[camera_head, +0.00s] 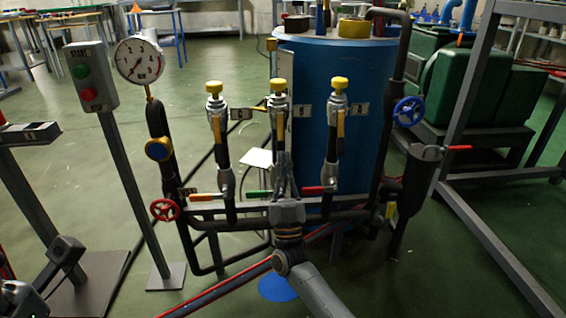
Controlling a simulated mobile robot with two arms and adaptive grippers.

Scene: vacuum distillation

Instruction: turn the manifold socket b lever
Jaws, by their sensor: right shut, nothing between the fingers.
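The manifold (345,215) is a dark pipe rack with three upright sockets with yellow caps. The middle socket (278,100), seemingly socket b, has a green lever (258,193) at its base pointing left. The left socket has an orange-red lever (205,197) and the right one a red lever (314,190). The tags beside the sockets are too small to read surely. My right gripper (285,158) points up in front of the middle socket's lower part, shut and empty. It hides the middle valve, and I cannot tell whether it touches the green lever.
A blue tank (355,120) stands close behind the manifold. A pressure gauge (139,59), red handwheel (165,210) and blue handwheel (408,111) flank the sockets. A start button post (90,75) stands left. A grey frame (465,90) stands right.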

